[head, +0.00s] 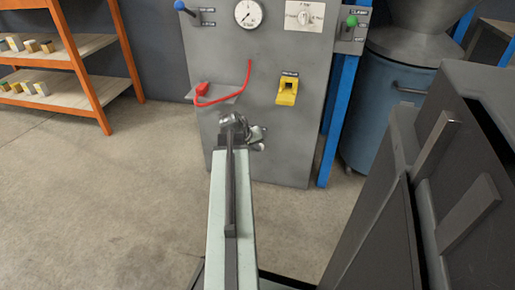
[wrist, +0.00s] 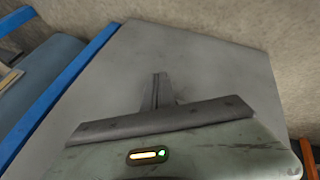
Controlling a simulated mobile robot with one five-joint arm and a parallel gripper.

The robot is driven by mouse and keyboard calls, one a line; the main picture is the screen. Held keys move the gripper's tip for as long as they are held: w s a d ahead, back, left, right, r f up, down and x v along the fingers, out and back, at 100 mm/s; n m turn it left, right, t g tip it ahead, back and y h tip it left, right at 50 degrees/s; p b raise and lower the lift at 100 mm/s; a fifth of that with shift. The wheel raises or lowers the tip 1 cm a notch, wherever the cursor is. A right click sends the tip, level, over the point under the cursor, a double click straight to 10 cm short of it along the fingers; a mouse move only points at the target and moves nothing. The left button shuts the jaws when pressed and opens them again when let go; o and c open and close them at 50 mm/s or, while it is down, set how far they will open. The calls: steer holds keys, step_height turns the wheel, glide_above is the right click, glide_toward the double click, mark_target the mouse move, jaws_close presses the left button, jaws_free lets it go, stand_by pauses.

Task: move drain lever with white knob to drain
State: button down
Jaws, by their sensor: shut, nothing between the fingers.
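In the wrist view my gripper's fingers (wrist: 159,88) are shut together and empty, against a bare grey panel face (wrist: 215,70). Whether the fingers touch the panel cannot be told.
A blue drum (head: 385,125) stands right, an orange-framed shelf (head: 85,70) left. Left floor is clear.

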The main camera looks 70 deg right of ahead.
steer(key=shift+w+d+r, duration=0.1)
steer(key=shift+w+d, duration=0.45)
steer(key=shift+w, duration=0.15)
steer(key=shift+r, duration=0.1)
steer(key=p+v, duration=0.6)
steer(key=v, duration=0.2)
steer(key=shift+s+a+p, duration=0.2)
steer(key=shift+p, duration=0.2)
